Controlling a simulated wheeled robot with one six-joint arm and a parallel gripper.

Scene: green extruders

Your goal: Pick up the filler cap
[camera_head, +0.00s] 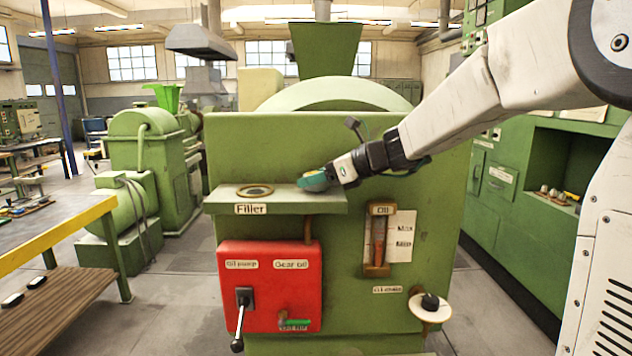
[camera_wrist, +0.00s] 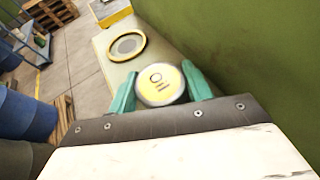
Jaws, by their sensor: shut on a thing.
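In the head view my gripper (camera_head: 318,181) is low over the right part of the green filler shelf (camera_head: 300,203). The cap shows there only as a small yellow spot by the fingers. Whether it touches the shelf I cannot tell. The round filler opening (camera_head: 255,191) with its brass rim is uncovered, to the left of my gripper, and also shows in the wrist view (camera_wrist: 127,46).
A green machine wall (camera_head: 300,140) rises right behind the shelf. Below are a red pump box (camera_head: 270,285) with a lever (camera_head: 241,315), an oil gauge (camera_head: 379,240) and a drain knob (camera_head: 430,302). A yellow-edged bench (camera_head: 55,250) stands at the left.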

